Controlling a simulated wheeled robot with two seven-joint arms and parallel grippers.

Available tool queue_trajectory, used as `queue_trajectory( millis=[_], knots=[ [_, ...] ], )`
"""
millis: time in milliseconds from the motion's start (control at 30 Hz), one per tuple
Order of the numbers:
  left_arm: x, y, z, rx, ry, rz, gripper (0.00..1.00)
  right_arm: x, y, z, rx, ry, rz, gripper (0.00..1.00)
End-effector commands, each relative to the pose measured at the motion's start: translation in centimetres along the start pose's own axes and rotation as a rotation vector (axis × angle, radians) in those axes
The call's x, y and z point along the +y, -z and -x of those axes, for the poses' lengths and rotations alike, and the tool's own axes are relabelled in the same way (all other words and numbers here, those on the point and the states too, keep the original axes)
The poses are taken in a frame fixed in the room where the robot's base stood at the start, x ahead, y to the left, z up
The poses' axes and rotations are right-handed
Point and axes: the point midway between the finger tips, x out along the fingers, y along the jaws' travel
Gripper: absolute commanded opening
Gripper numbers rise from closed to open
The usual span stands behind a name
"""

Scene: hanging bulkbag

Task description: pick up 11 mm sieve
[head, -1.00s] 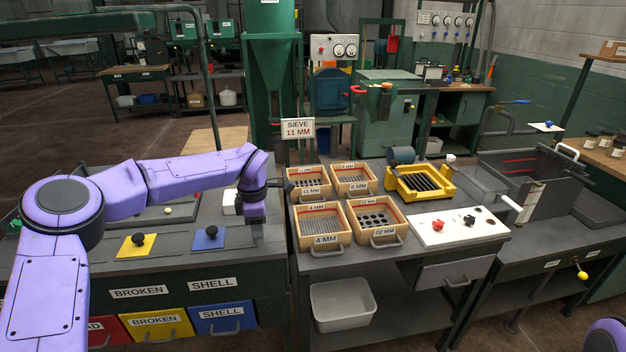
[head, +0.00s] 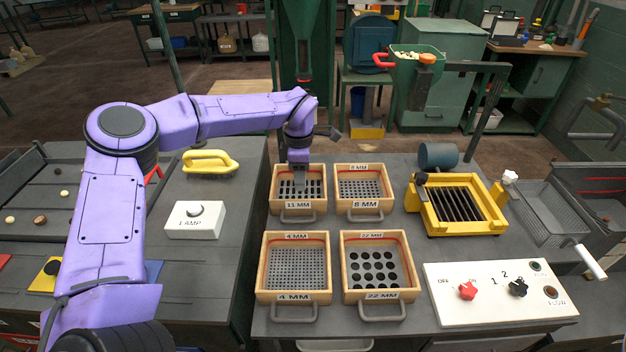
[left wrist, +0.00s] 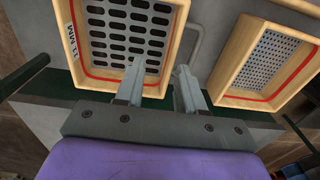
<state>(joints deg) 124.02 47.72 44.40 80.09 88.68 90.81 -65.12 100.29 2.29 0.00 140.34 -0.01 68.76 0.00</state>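The 11 mm sieve (head: 275,205) is a square wooden frame with a slotted plate, a red inner line and a grey handle at its near side. It sits at the back left of a group of sieves and shows at the upper left of the left wrist view (left wrist: 172,50). My left gripper (head: 300,187) points down over it, hiding part of its plate. In the left wrist view the two fingers (left wrist: 160,68) are apart with nothing between them, near a corner of the frame. Whether they touch it is unclear. My right gripper is out of view.
The 8 mm sieve (head: 391,190) stands to the right, the 4 mm sieve (head: 262,270) in front, and the 22 mm sieve (head: 411,268) diagonally in front. Further right are a yellow sieve holder (head: 470,229) and a white control panel (head: 450,290).

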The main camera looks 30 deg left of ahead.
Motion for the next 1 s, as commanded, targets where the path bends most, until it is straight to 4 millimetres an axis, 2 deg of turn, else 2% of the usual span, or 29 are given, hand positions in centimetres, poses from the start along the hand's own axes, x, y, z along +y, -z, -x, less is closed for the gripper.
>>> queue_trajectory(
  millis=[133,367,500,600,867,900,967,1000],
  knots=[
    [-0.6,0.3,-2.4,-0.002,0.000,0.000,0.38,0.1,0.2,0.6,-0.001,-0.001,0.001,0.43],
    [-0.2,-0.1,-5.7,0.002,0.006,-0.001,0.38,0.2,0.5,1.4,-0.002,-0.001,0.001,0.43],
    [-0.4,-0.1,-8.4,0.006,0.009,-0.001,0.38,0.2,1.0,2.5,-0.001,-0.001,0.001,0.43],
    [-0.3,-0.1,-10.0,0.005,0.008,0.000,0.38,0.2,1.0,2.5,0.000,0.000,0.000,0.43],
    [-0.2,-0.2,-10.5,0.003,0.006,0.000,0.38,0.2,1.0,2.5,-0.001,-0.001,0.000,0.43],
    [-0.2,-0.2,-10.5,0.003,0.006,0.000,0.25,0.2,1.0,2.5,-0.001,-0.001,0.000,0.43],
    [-0.2,-0.2,-10.5,0.003,0.006,0.000,0.06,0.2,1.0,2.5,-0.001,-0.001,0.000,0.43],
    [-0.2,-0.2,-10.5,0.003,0.006,0.000,0.00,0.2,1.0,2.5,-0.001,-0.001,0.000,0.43]
  ],
)
